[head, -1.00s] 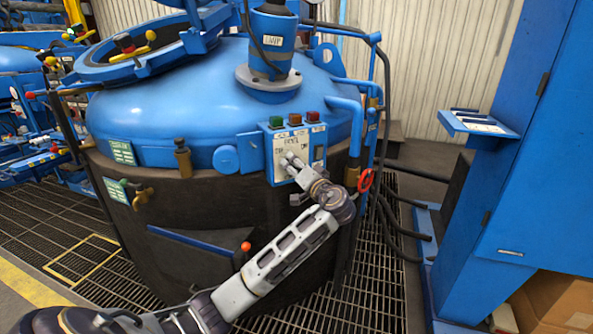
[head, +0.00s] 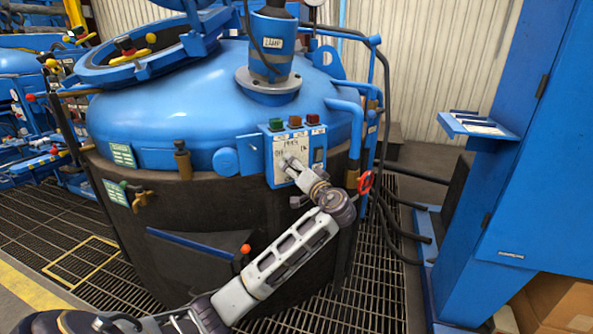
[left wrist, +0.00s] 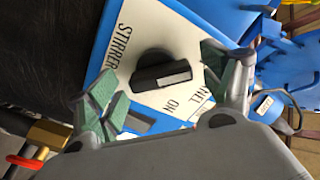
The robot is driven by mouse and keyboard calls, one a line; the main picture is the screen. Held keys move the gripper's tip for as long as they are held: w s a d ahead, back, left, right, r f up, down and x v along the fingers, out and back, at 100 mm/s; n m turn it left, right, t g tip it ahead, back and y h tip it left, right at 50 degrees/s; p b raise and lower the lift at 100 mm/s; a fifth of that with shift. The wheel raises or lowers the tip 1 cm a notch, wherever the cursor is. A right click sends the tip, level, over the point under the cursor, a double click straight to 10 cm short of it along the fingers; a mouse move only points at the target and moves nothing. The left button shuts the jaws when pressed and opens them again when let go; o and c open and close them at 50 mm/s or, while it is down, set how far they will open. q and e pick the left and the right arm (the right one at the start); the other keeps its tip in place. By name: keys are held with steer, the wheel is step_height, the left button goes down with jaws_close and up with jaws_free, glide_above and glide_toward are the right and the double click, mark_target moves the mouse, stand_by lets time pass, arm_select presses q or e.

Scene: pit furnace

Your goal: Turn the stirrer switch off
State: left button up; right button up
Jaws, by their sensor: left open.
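The stirrer switch (left wrist: 158,78) is a black rotary knob with a white stripe, on a white panel (left wrist: 135,35) lettered STIRRER and ON in the left wrist view. My left gripper (left wrist: 160,70) is open, with one green-padded finger on each side of the knob; I cannot tell whether either finger touches it. In the head view my left gripper (head: 287,163) is at the front of the control panel (head: 304,142) on the blue furnace vessel, and the knob is hidden behind it. My right gripper is not in view.
Green, orange and red buttons top the panel box (head: 295,122). A red ring handle (head: 365,182) and hoses hang just right of my left wrist. An orange-tipped lever (head: 245,249) is near my forearm. A blue cabinet (head: 530,150) stands at right.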

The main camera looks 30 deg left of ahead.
arm_select(q)
steer(key=v, duration=1.2)
stand_by(0.4)
